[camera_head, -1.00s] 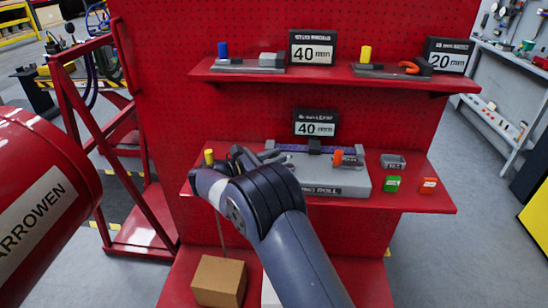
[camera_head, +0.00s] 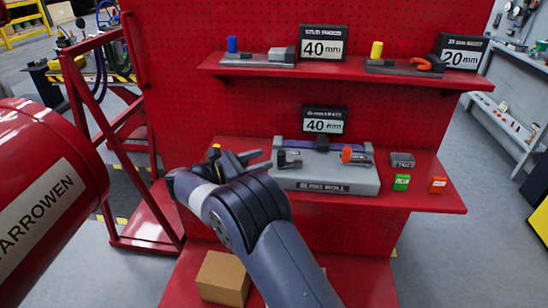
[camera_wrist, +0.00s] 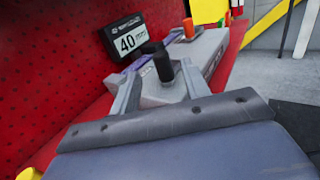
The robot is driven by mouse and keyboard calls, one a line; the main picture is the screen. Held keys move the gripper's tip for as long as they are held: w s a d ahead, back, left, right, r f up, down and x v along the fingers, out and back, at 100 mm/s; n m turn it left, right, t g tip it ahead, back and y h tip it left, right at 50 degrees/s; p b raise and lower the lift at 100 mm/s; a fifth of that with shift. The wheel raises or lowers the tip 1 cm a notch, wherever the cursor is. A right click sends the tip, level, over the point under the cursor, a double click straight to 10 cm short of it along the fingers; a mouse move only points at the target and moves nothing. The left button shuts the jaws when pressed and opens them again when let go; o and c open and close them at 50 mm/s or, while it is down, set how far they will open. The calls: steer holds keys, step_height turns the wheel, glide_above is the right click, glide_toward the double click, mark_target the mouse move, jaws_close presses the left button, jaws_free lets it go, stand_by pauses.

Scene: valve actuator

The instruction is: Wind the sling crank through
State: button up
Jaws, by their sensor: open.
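A grey roll unit (camera_head: 325,179) with a purple strip along its back sits on the lower red shelf. A black crank knob (camera_head: 283,159) stands upright at its left end. An orange knob (camera_head: 347,154) is at its right end. My gripper (camera_head: 257,161) is open and empty, just left of the black knob, its fingers pointing right toward it. In the wrist view the black knob (camera_wrist: 162,66) stands between and just beyond the two fingertips, with no clear contact. The grey unit (camera_wrist: 203,50) extends behind it; its near end is partly hidden by my gripper.
A 40 mm sign (camera_head: 324,121) stands behind the unit. A green block (camera_head: 401,182), an orange block (camera_head: 438,185) and a grey tray (camera_head: 402,160) sit to its right. The upper shelf (camera_head: 340,76) overhangs behind. A red cylinder (camera_head: 50,190) is at left.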

mark_target(278, 154)
steer(key=shift+v, duration=1.7)
steer(key=p+x, duration=0.1)
steer(key=x, duration=1)
steer(key=shift+s+r, duration=0.1)
steer(key=shift+s, duration=0.05)
steer(key=shift+s+t, duration=0.1)
steer(key=shift+t, duration=0.2)
